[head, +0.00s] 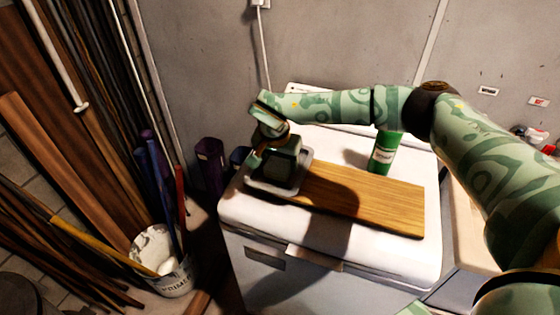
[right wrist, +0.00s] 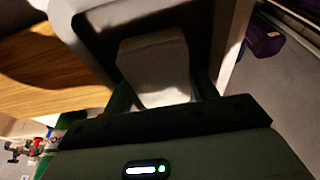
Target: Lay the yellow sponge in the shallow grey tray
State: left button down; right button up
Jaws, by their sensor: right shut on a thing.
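The shallow grey tray (head: 303,181) lies at the left end of the white machine top, by the board's left end. Its rim also shows in the right wrist view (right wrist: 236,42). My right gripper (head: 277,172) is over the tray, pointing down, and its body hides most of the tray's inside. In the right wrist view the gripper (right wrist: 163,94) is shut on a pale block, the sponge (right wrist: 153,62), which looks greyish in the shade. The sponge is within the tray's outline; whether it touches the floor I cannot tell. My left gripper is out of view.
A wooden board (head: 365,201) lies right of the tray, with a green can (head: 383,153) behind it. A dark purple container (head: 210,163) stands left of the machine (head: 250,211). A bucket (head: 172,281) and leaning poles are at the left. The wall is close behind.

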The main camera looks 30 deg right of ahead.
aim_at(276, 169)
jog(key=o, duration=0.9)
jog(key=shift+f, duration=0.1)
jog(key=shift+o, duration=0.2)
jog(key=p+v, duration=0.2)
jog(key=v, duration=1)
